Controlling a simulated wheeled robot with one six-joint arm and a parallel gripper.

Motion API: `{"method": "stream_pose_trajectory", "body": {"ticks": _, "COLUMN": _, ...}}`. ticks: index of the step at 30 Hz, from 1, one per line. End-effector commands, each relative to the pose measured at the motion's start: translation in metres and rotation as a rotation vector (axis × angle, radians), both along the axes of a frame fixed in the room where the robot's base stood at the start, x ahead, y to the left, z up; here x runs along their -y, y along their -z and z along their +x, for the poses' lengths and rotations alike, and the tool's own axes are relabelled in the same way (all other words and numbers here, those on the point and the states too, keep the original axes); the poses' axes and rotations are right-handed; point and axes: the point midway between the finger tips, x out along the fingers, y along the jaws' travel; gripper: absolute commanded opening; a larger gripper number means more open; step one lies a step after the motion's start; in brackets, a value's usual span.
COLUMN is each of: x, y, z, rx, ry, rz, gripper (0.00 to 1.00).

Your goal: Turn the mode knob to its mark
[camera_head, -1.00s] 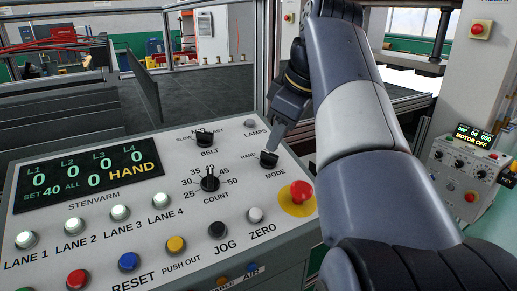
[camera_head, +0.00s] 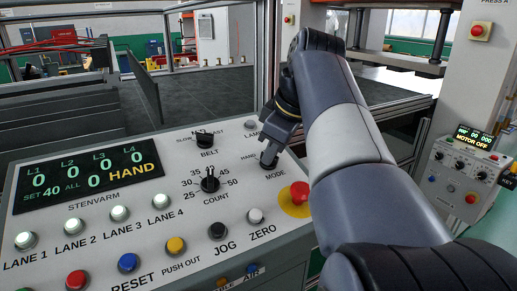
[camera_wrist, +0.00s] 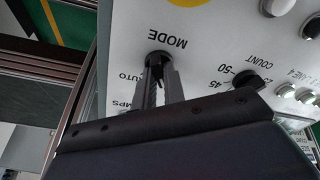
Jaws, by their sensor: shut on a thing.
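The mode knob (camera_wrist: 157,57) is a small black knob above the MODE label on the sloped control panel (camera_head: 150,235). In the wrist view its dark top shows at the fingertips, with the MODE and AUTO labels beside it. My gripper (camera_head: 268,162) is lowered onto the knob and shut on it; the fingers (camera_wrist: 159,78) stand on either side of it in the wrist view. The fingers hide most of the knob, so its pointer direction cannot be told. The HAND label (camera_head: 248,156) shows just left of the gripper. The display (camera_head: 88,182) reads HAND in yellow.
The black count knob (camera_head: 209,184) and belt knob (camera_head: 205,140) stand left of my gripper. A red mushroom button (camera_head: 299,192) on a yellow disc is close on the right. Lit lane buttons (camera_head: 119,213) and coloured push buttons (camera_head: 176,245) line the panel's front.

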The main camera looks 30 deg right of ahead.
Motion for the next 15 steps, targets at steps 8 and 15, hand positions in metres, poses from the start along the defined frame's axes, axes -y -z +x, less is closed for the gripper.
{"method": "stream_pose_trajectory", "body": {"ticks": 8, "x": -0.0002, "y": -0.0001, "z": -0.0002, "rx": -0.001, "ry": 0.0, "rz": 0.001, "gripper": 0.0}}
{"method": "stream_pose_trajectory", "body": {"ticks": 15, "x": -0.0004, "y": -0.0008, "z": -0.0003, "rx": -0.001, "ry": 0.033, "rz": 0.011, "gripper": 0.0}}
